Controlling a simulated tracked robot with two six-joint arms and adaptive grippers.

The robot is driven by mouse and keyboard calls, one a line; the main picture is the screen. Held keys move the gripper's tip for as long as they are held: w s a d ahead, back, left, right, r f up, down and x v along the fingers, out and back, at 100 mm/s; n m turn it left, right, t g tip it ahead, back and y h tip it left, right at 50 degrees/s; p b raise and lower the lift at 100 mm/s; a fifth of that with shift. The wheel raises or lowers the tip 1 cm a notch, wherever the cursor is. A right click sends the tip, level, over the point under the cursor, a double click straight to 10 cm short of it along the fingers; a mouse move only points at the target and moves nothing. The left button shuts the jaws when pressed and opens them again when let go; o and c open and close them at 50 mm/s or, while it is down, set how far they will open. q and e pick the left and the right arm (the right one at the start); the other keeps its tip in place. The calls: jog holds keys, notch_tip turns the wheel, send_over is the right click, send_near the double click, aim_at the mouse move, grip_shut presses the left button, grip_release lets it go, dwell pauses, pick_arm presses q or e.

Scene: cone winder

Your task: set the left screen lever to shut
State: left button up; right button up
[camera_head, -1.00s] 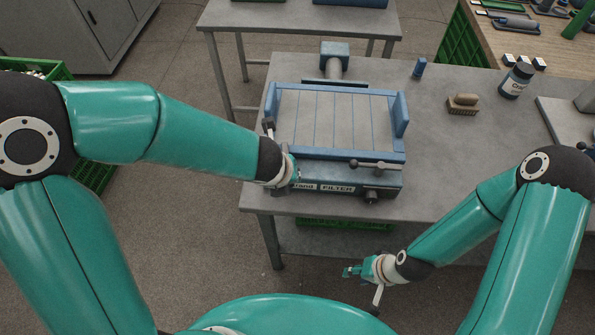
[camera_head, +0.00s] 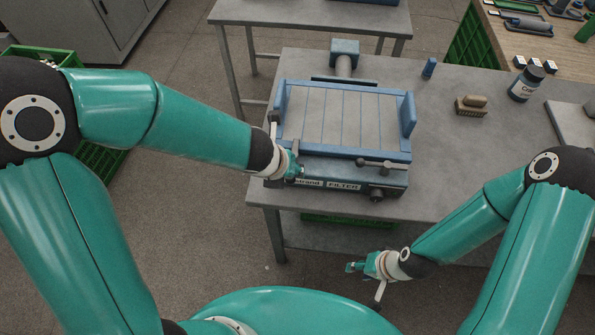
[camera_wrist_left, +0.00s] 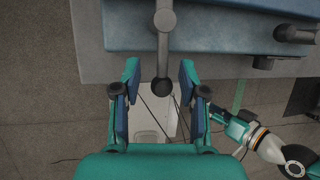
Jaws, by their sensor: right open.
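The blue-framed strand filter (camera_head: 342,187) stands on the grey table, with a pale slatted screen on top. In the left wrist view a grey lever (camera_wrist_left: 164,50) with a rounded dark end points toward me. My left gripper (camera_wrist_left: 160,80) is open, with one finger on each side of the lever's end and gaps showing on both sides. The right front lever (camera_head: 382,164) lies roughly sideways; its knob shows in the left wrist view (camera_wrist_left: 290,34). My right gripper (camera_head: 357,267) is open and empty, low before the table.
A brush (camera_head: 471,105), a labelled bottle (camera_head: 525,84) and a small blue object (camera_head: 429,68) stand on the table (camera_head: 440,150) right of the filter. Green crates stand at the left and under the table. The floor before the table is clear.

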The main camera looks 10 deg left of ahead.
pick_arm(q)
jog(key=shift+s+d, duration=0.1)
dwell(0.3)
jog(key=v, duration=1.1)
jog(key=shift+s+r, duration=0.15)
jog(key=shift+r, duration=0.2)
jog(key=shift+a, duration=0.2)
jog(key=s+a+f+n+g, duration=0.2)
jog(key=s+f+g, duration=0.1)
jog(key=f, duration=0.5)
jog(key=s+a+f+n+g, duration=0.1)
jog(key=s+a+f+g, duration=0.15)
jog(key=f, duration=0.55)
jog(key=s+d+f+n+g+h, duration=0.15)
jog(key=s+f+n, duration=0.25)
jog(key=f+n, duration=0.45)
jog(key=s+d+f+n+h, duration=0.15)
jog(key=s+f+n, duration=0.35)
jog(key=n, duration=0.7)
jog(key=w+n+t, duration=0.1)
jog(key=n, duration=0.3)
jog(key=w+f+n+t, duration=0.1)
jog(key=w+n, duration=0.1)
jog(key=n, duration=0.3)
jog(key=w+n+t, duration=0.1)
jog(key=n, duration=0.4)
jog(key=shift+w+d+f+y, duration=0.1)
jog(key=shift+w+f+y, duration=0.05)
jog(key=shift+w+y, duration=0.2)
